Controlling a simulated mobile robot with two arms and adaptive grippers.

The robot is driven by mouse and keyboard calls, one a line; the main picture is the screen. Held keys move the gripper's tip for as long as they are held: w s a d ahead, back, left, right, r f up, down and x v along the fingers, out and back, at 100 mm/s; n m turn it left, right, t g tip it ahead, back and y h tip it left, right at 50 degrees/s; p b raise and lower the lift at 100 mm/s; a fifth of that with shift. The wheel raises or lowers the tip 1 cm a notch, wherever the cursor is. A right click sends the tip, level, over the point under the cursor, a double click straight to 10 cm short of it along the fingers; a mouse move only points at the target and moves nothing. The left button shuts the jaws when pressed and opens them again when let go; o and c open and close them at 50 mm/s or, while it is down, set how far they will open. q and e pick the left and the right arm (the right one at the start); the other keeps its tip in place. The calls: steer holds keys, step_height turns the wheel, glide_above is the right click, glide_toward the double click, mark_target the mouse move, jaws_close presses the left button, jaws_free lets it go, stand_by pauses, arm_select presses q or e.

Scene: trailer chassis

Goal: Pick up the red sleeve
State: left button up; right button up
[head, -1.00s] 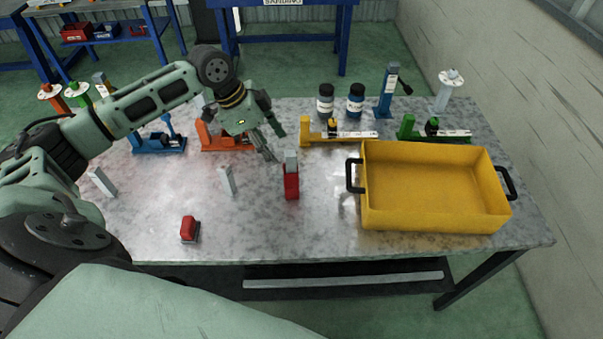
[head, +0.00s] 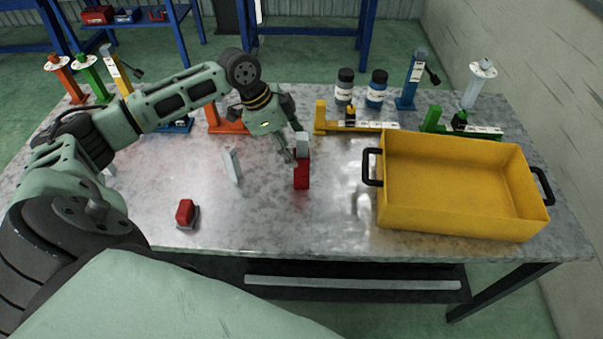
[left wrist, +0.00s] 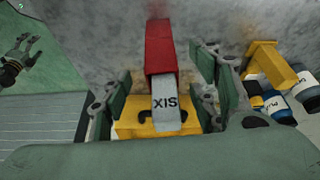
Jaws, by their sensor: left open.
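The red sleeve (head: 301,173) stands upright on the metal table with a grey bar (head: 302,144) sticking out of its top. In the left wrist view the red sleeve (left wrist: 161,48) is at top centre, and lettering shows on the grey bar's end. My left gripper (head: 288,150) is just left of and behind the sleeve in the head view. It is open, with its fingers on either side of the bar and sleeve in the left wrist view; contact cannot be told. My right gripper (left wrist: 22,52) shows small at that view's upper left; its opening is unclear.
A yellow bin (head: 455,218) with black handles stands to the right. A red-topped piece (head: 185,212) and a grey bar (head: 233,166) stand to the left. A yellow fixture (head: 321,118) and bottles are behind. The table's front middle is clear.

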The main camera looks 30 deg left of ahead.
mark_target(301, 161)
arm_select(q)
steer(key=p+x, duration=0.1)
steer(key=x, duration=0.1)
steer(key=p+x, duration=0.1)
steer(key=x, duration=0.2)
steer(key=shift+w+d+f, duration=0.15)
steer(key=shift+w+d, duration=0.05)
steer(key=shift+w, duration=0.1)
steer(key=shift+d+f, duration=0.1)
steer(key=shift+f, duration=0.35)
steer(key=shift+w, duration=0.1)
jaws_close()
steer(key=shift+r, duration=0.1)
